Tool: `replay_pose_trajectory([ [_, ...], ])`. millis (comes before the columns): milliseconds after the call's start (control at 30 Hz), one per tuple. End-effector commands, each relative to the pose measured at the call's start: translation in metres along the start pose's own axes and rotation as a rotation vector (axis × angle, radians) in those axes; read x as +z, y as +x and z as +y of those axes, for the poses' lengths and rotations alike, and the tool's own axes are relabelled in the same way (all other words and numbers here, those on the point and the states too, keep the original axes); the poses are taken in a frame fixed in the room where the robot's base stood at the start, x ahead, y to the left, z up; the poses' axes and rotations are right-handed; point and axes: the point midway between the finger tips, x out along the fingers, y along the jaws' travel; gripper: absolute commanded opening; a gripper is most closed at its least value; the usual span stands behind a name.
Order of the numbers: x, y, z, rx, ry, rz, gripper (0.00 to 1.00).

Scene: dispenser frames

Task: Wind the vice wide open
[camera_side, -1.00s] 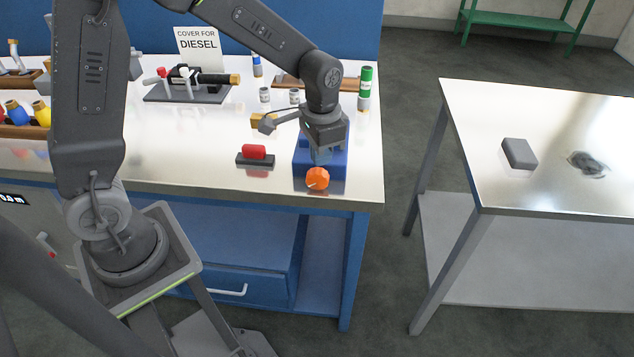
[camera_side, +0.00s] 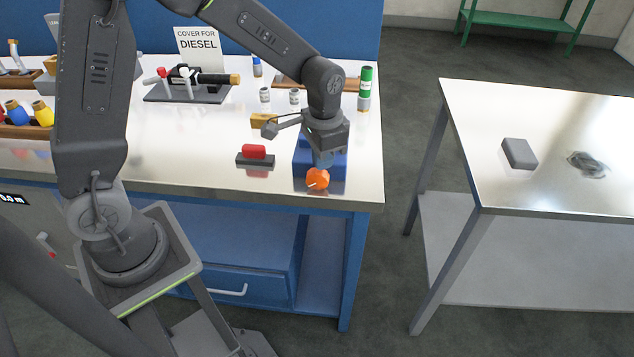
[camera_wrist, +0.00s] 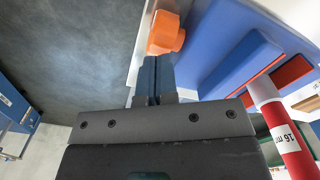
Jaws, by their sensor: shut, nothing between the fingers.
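The blue vice (camera_side: 338,171) stands at the front right corner of the bench, largely hidden behind my gripper in the side view. Its orange knob (camera_side: 317,179) faces the front edge and has a small pale pin on it. In the wrist view the orange knob (camera_wrist: 166,33) lies just beyond my fingertips, with the blue vice body (camera_wrist: 225,50) to the right. My gripper (camera_wrist: 153,62) is shut with its fingers together and nothing between them. In the side view my gripper (camera_side: 323,160) is right above and behind the knob; I cannot tell whether it touches.
A red tube (camera_wrist: 282,130) with a white size label shows close to the right of my gripper in the wrist view. A red block on a dark base (camera_side: 254,155) sits left of the vice. Small bottles and a green-capped cylinder (camera_side: 366,88) stand behind. A separate steel table (camera_side: 540,110) is at right.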

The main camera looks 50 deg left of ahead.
Motion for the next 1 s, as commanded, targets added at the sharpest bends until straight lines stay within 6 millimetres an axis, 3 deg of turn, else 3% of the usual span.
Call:
replay_pose_trajectory([
  [1000,0.004,0.010,-0.003,0.000,-0.001,0.001,0.00],
])
